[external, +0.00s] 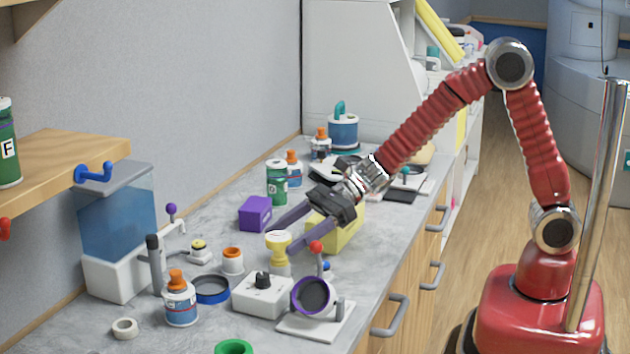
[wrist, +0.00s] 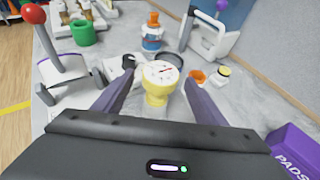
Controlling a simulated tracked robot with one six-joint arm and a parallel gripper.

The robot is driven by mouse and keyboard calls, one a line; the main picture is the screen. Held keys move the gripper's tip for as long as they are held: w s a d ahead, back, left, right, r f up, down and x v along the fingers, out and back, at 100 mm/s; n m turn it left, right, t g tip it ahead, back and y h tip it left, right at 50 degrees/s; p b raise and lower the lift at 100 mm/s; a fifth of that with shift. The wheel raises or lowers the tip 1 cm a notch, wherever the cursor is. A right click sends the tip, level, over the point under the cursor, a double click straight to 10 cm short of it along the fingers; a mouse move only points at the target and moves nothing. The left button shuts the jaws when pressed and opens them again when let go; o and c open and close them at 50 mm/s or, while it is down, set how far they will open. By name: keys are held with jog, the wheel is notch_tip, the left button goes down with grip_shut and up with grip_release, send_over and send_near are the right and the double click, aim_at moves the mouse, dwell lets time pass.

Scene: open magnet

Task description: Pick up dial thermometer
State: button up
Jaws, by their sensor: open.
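The dial thermometer (external: 279,248) is yellow with a round white face and stands upright on the grey counter. In the wrist view the dial thermometer (wrist: 158,80) shows its face with a red needle. My gripper (external: 285,238) is open and reaches down to it from the upper right. In the wrist view my gripper's two dark purple-grey fingers (wrist: 154,88) lie on either side of the thermometer, with a gap at each side. The foot of the thermometer is partly hidden in both views.
A white box with a black knob (external: 262,293) and a red-knobbed stand (external: 316,310) are close by. A purple box (external: 255,213) and a yellow box (external: 338,230) lie nearby. An orange-rimmed cup (external: 232,260) and blue ring (external: 211,289) stand left.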

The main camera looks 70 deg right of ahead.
jog(key=shift+w+a+f, duration=0.1)
jog(key=shift+w+a, duration=0.1)
jog(key=shift+a, duration=0.1)
dwell(0.4)
jog(key=c, duration=1.2)
